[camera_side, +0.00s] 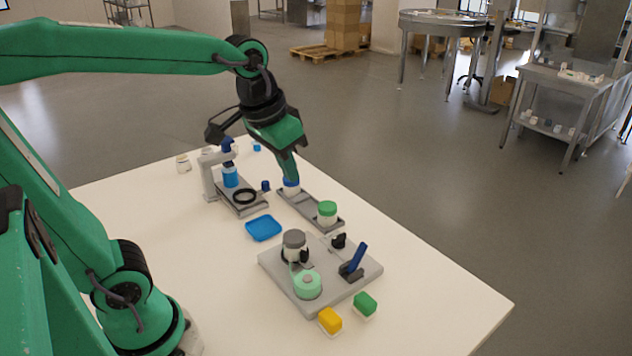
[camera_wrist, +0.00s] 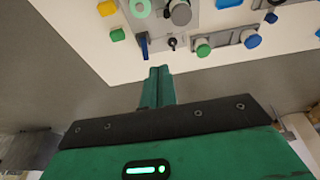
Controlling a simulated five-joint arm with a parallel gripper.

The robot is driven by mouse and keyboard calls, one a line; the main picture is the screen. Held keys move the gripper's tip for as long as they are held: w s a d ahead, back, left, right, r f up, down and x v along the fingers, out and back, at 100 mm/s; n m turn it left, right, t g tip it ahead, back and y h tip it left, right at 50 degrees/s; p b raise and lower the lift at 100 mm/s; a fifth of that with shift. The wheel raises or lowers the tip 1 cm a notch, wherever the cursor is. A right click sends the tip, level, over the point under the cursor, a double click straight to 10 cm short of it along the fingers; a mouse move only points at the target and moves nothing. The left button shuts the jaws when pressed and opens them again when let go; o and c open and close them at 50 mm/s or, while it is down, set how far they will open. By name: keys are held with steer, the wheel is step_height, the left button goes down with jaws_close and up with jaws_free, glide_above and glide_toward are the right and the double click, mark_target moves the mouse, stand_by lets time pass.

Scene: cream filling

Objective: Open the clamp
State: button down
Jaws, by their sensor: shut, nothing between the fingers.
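The clamp's blue lever (camera_side: 355,259) stands tilted up on the right of a grey plate (camera_side: 330,295); it also shows in the wrist view (camera_wrist: 143,46). A black clamp part (camera_side: 339,241) sits behind the lever. A jar with a grey lid (camera_side: 294,241) stands on the plate, with black parts around its lower side. My gripper (camera_side: 290,174) is shut and empty, pointing down. In the side view its tip overlaps the blue-lidded jar (camera_side: 291,187). In the wrist view my closed fingers (camera_wrist: 158,72) appear apart from the jars and the lever.
A mint-green round piece (camera_side: 308,285) sits on the plate's front. A green-lidded jar (camera_side: 327,212) stands on a grey strip. Yellow (camera_side: 330,321) and green (camera_side: 365,304) blocks lie in front. A blue tray (camera_side: 263,228) and a grey stand (camera_side: 209,176) are left.

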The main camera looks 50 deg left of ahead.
mark_target(357, 258)
steer(key=w+d+f+g, duration=0.3)
steer(key=w+f, duration=0.3)
steer(key=w, duration=0.4)
steer(key=w+d+f+g, duration=0.2)
steer(key=w+f, duration=0.4)
steer(key=w, duration=0.5)
steer(key=shift+w+d+g+y, duration=0.15)
steer(key=shift+d+g+y, duration=0.2)
steer(key=shift+d, duration=0.4)
steer(key=shift+f, duration=0.15)
steer(key=f, duration=0.3)
steer(key=s+f, duration=0.1)
steer(key=f, duration=0.5)
steer(key=shift+s+f, duration=0.15)
steer(key=shift+s, duration=0.25)
steer(key=shift+s+f, duration=0.15)
steer(key=shift+s, duration=0.05)
steer(key=shift+s+r, duration=0.5)
steer(key=shift+s, duration=0.3)
steer(key=shift+s+r, duration=0.45)
steer(key=shift+s, duration=0.3)
